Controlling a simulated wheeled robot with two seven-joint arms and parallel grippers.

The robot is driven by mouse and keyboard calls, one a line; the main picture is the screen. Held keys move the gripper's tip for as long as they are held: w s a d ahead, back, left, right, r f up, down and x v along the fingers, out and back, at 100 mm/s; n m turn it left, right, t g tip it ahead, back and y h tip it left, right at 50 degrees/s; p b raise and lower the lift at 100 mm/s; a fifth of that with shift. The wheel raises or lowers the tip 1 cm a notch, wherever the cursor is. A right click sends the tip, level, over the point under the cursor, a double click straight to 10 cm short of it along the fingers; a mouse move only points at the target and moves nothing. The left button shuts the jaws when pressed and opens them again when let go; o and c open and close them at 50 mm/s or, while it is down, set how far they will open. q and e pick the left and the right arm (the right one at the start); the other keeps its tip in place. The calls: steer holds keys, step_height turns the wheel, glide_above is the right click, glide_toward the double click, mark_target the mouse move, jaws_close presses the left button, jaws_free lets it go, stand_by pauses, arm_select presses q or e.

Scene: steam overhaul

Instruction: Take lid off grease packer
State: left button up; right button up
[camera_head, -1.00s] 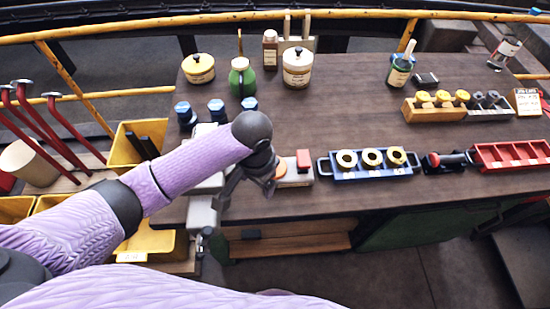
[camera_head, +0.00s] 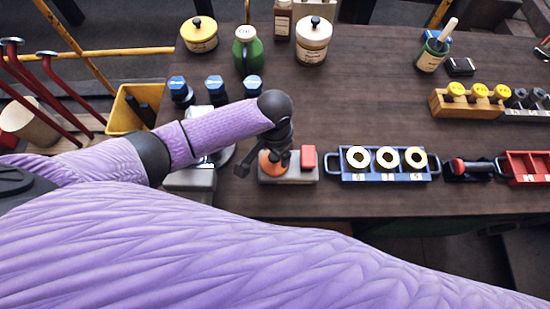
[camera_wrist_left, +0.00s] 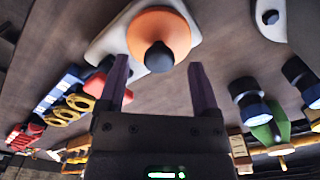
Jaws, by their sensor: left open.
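An orange round lid with a dark ball knob, which looks like the grease packer's lid (camera_head: 270,167), sits on a pale grey base (camera_head: 300,175) beside a red block. In the left wrist view the orange lid (camera_wrist_left: 178,27) fills the upper middle, its dark knob (camera_wrist_left: 159,58) facing the camera. My left gripper (camera_head: 265,157) is above the lid, partly hiding it in the head view. In the left wrist view its fingers (camera_wrist_left: 157,75) are spread on either side of the knob, with nothing gripped. My right gripper is out of view.
Blue-capped bottles (camera_head: 214,88) stand just behind my left arm. A blue tray (camera_head: 385,178) with yellow rings lies right of the base. A yellow tin (camera_head: 199,42), a green bottle (camera_head: 246,58) and a white pot (camera_head: 314,45) stand behind. The middle of the bench is clear.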

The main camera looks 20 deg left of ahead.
arm_select(q)
steer(key=shift+f, duration=0.6)
steer(key=shift+c, duration=0.6)
jaws_close()
